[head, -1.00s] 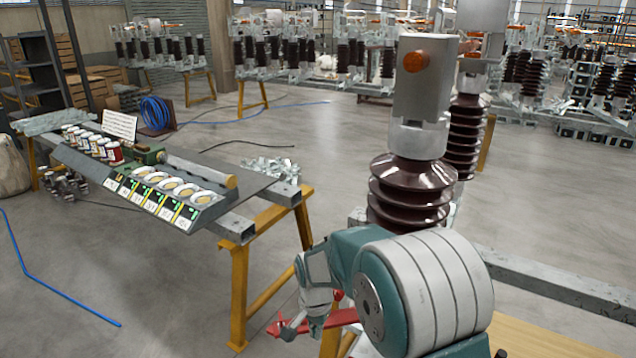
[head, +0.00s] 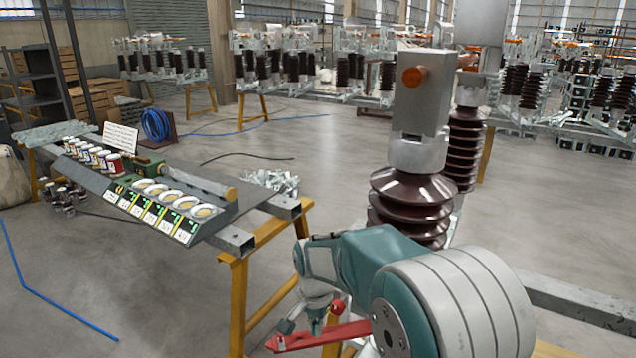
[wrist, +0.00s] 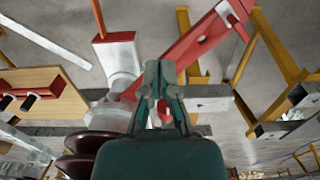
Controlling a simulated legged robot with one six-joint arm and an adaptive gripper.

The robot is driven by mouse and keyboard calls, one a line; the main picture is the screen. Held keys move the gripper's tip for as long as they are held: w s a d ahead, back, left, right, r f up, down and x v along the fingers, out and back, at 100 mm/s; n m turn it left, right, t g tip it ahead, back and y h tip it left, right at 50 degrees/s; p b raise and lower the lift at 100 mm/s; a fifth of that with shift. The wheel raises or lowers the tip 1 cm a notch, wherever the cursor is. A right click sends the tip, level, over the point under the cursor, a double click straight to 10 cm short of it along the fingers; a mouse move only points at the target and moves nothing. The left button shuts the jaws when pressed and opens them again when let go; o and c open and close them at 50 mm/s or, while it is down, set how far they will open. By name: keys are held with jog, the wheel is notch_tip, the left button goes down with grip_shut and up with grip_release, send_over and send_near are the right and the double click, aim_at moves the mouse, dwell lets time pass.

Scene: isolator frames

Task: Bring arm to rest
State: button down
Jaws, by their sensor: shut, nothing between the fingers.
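My gripper (wrist: 161,68) is shut and empty at the middle of the wrist view. Behind it is a red bar (wrist: 195,45) of the isolator frame. In the head view my arm is folded at the lower right, its wrist hanging down close to the red bar (head: 322,337). I cannot tell whether the gripper touches the bar. A brown ribbed insulator (head: 412,200) with a grey metal head stands just behind my arm; my arm hides its lower part.
A bench on yellow trestles (head: 238,300) stands at the left, with a sloped panel of round dishes and several small jars (head: 100,158). A blue hose (head: 60,295) lies on the floor at the left. Open floor lies beyond the bench. More isolator frames stand at the back.

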jog(key=s+d+r+n+t, duration=0.2)
jog(key=s+d+r, duration=0.2)
jog(key=s, duration=0.4)
jog(key=s+d+r+n+t, duration=0.1)
jog(key=s+d+r+n, duration=0.1)
jog(key=s+d+r, duration=0.3)
jog(key=s+d+r+n+t, duration=0.2)
jog(key=s+d+r, duration=0.3)
jog(key=s, duration=0.6)
jog(key=shift+r+n+t, duration=0.3)
jog(key=shift+r+n, duration=0.05)
jog(key=shift+n, duration=0.05)
jog(key=shift+d, duration=0.1)
